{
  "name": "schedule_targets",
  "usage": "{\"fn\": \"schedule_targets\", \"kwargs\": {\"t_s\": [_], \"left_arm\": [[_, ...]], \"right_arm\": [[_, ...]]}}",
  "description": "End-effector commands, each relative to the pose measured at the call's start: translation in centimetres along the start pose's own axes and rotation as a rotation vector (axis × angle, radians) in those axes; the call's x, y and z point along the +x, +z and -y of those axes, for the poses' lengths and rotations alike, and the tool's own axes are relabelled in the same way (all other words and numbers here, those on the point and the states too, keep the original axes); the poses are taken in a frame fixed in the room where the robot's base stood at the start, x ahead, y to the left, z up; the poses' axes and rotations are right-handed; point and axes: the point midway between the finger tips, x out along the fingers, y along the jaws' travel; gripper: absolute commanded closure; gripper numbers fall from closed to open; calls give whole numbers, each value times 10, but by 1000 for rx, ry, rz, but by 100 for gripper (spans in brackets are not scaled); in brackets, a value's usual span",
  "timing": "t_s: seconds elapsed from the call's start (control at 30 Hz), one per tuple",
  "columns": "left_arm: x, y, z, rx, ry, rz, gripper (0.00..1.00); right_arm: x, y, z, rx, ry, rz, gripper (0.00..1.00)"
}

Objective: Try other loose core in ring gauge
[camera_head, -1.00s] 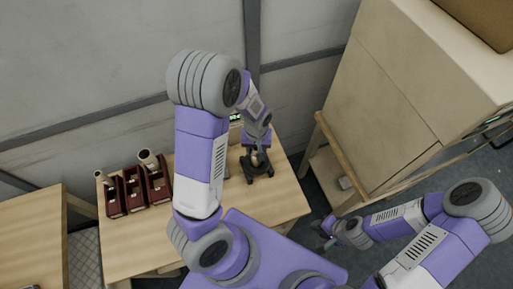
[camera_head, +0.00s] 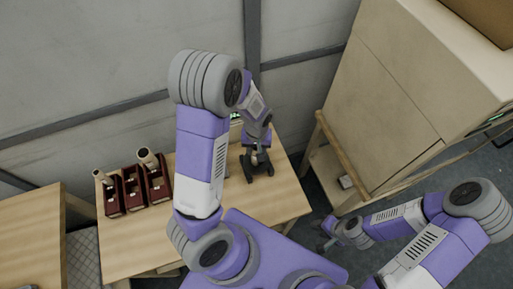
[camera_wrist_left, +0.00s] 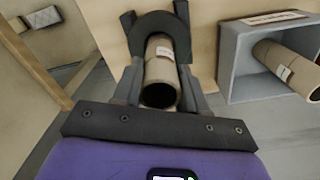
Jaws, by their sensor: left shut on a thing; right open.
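My left gripper (camera_wrist_left: 160,92) is shut on a cardboard core (camera_wrist_left: 160,75), a brown open tube with a white label. The dark ring gauge (camera_wrist_left: 153,22) curves round the core's far end in the left wrist view; I cannot tell how far the core is inside it. In the head view the left gripper (camera_head: 257,147) is over the gauge's dark stand (camera_head: 262,169) near the table's right side, and the arm hides part of it. My right gripper (camera_head: 325,230) is open and empty, right of the table.
A grey bin (camera_wrist_left: 232,75) holding another labelled core (camera_wrist_left: 288,66) is beside the gauge in the left wrist view. Dark red boxes (camera_head: 134,197) with pale tubes stand on the table's left (camera_head: 130,240). A large tan cabinet (camera_head: 390,90) stands at right.

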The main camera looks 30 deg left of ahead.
Motion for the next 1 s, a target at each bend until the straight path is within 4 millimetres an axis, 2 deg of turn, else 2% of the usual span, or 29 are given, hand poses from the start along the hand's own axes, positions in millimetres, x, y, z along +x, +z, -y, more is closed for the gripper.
{"fn": "schedule_targets", "kwargs": {"t_s": [1.0], "left_arm": [[12, 0, 0, 0, 0, 0, 100]], "right_arm": [[9, 0, -4, 0, 0, 0, 57]]}}
